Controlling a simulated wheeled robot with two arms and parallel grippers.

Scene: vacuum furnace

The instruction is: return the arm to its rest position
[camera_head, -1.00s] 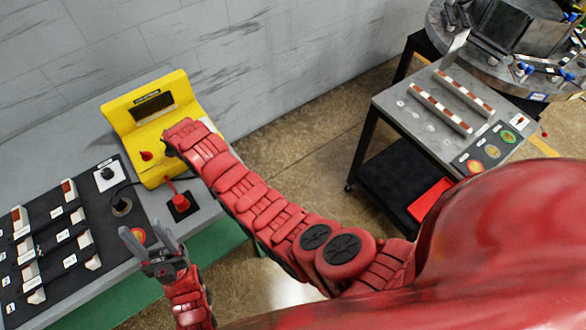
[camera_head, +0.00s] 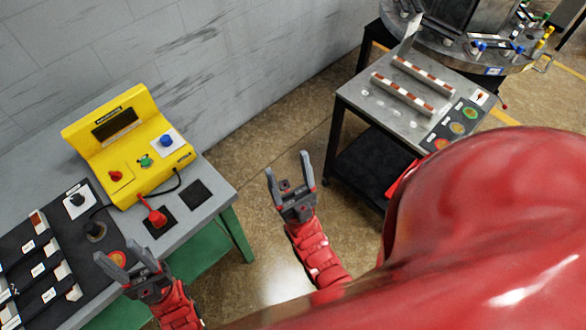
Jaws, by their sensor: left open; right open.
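My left gripper (camera_head: 126,265) is open and empty at the lower left, above the front edge of the left workbench. My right gripper (camera_head: 288,172) is open and empty near the middle of the view, over the floor between the two tables. Its fingers point up the picture, and its red arm runs down to the right. Neither gripper touches anything that I can see.
A yellow control box (camera_head: 127,148) with red, green and blue knobs stands on the left bench (camera_head: 215,205). A red plug-like handle (camera_head: 156,217) sits in front of it. A grey cart (camera_head: 361,95) with striped bars stands at the right. Floor lies between.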

